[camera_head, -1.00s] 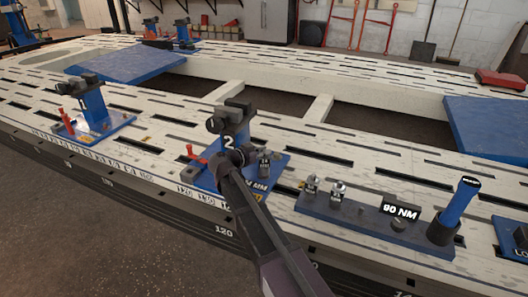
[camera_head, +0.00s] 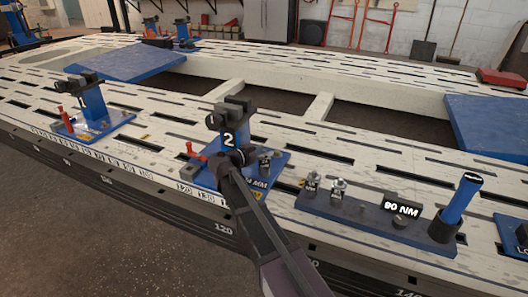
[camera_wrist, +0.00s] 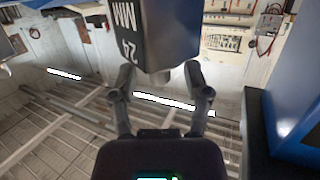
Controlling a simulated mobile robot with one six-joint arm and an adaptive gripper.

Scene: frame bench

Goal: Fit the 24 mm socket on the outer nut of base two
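Base two (camera_head: 229,141) is a blue post marked 2 with dark clamp blocks on top, standing on a blue foot plate on the bench. My gripper (camera_head: 240,157) is low in front of its post, and my arm covers part of the foot plate. A small metal fitting (camera_head: 265,162) stands on the foot plate right of my gripper. The socket's fit on any nut is hidden.
A dark tool rack (camera_head: 350,218) to the right carries two sockets (camera_head: 325,187), a 90 NM sign (camera_head: 401,209) and an upright blue-handled tool (camera_head: 460,200). Base one (camera_head: 95,105) stands left. A red lever (camera_head: 196,152) is close left of base two.

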